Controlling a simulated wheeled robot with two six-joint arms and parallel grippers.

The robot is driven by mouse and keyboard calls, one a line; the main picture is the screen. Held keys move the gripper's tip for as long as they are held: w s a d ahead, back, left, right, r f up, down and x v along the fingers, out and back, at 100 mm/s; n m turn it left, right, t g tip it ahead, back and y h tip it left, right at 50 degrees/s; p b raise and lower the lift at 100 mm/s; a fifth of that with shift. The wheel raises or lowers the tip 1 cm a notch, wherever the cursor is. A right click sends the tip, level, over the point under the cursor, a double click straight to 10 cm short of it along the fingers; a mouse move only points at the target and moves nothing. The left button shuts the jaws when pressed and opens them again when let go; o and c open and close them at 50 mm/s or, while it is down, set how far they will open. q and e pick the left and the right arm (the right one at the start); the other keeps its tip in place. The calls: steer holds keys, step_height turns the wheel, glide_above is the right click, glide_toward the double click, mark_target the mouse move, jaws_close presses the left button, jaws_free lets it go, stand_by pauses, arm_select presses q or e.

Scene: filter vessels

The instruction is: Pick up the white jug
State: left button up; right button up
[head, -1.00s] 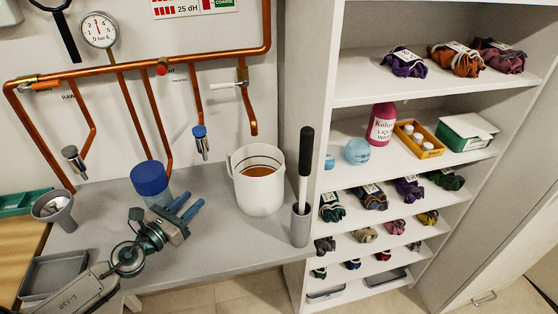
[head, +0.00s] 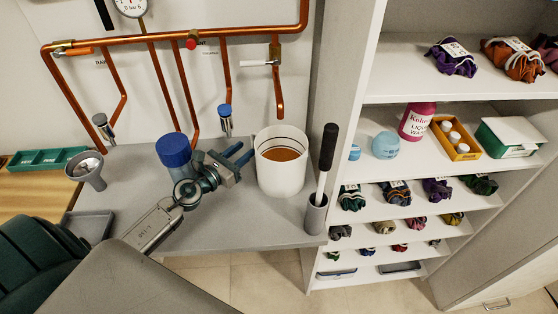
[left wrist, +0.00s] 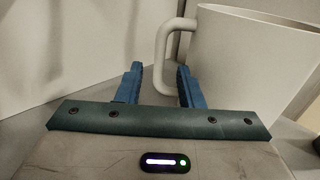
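The white jug (head: 281,178) stands upright on the grey counter, with orange-brown contents showing inside. In the left wrist view the jug (left wrist: 255,60) fills the upper right, and its handle (left wrist: 162,55) faces my gripper. My left gripper (head: 247,154) is just left of the jug in the head view, fingers pointing at its handle side. In the left wrist view the left gripper (left wrist: 158,80) is open, and the lower part of the handle appears in the gap between the blue fingers, nearer the right one. I cannot tell how deep it sits there. My right gripper is not in view.
A blue-lidded container (head: 173,152) stands close behind my left arm. A grey holder (head: 315,214) with a black-handled tool is right of the jug. Copper pipes with taps (head: 226,118) hang above. A funnel (head: 88,170) is at the left; shelves (head: 440,205) stand at the right.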

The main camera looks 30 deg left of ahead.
mark_target(252, 143)
arm_select(q)
steer(key=shift+w+r, duration=0.15)
steer(key=shift+w, duration=0.1)
steer(key=p+x, duration=0.1)
steer(key=x, duration=0.3)
steer(key=shift+r+p, duration=0.1)
steer(key=shift+p, duration=0.3)
steer(key=shift+w+d, duration=0.15)
steer(key=shift+w, duration=0.2)
steer(key=shift+s, duration=0.1)
steer(key=shift+c, duration=0.4)
jaws_close()
